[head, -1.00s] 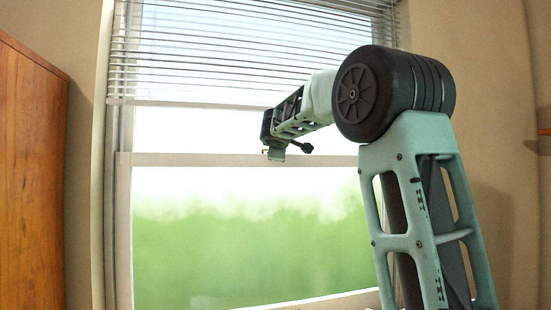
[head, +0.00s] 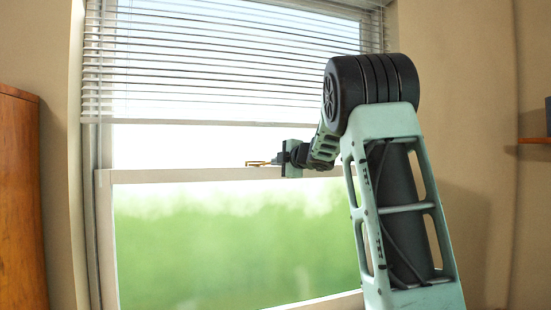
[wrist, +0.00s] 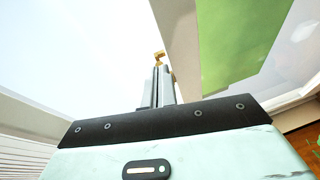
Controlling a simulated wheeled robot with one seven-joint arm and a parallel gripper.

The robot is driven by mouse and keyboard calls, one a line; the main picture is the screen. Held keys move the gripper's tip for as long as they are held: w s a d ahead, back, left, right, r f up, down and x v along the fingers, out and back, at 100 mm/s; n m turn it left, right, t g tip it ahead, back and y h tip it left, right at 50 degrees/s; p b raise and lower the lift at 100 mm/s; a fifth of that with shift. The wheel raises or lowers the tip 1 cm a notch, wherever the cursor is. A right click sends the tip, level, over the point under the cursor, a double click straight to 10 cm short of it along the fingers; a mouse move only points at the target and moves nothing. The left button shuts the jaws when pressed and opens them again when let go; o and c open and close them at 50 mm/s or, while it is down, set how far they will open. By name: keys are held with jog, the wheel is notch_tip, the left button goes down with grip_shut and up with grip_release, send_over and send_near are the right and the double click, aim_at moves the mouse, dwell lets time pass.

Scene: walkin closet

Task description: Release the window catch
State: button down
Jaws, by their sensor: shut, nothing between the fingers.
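The window catch (head: 257,163) is a small brass piece on the meeting rail of the window, below the blind. It also shows in the wrist view (wrist: 160,56), just past the fingertips. My gripper (head: 274,161) is at the rail, immediately to the right of the catch in the head view. Its fingers are together with nothing between them, and they show in the wrist view (wrist: 162,72). The fingertips are very close to the catch; I cannot tell whether they touch it. Part of the catch is hidden behind the fingers in the wrist view.
A white blind (head: 220,70) hangs partly lowered above the rail (head: 180,175). A wooden cabinet (head: 18,200) stands at the left and a small shelf (head: 534,141) is on the right wall. The space before the lower pane is clear left of my arm.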

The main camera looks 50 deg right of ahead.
jog(key=shift+d, duration=0.25)
jog(key=shift+a, duration=0.1)
dwell(0.6)
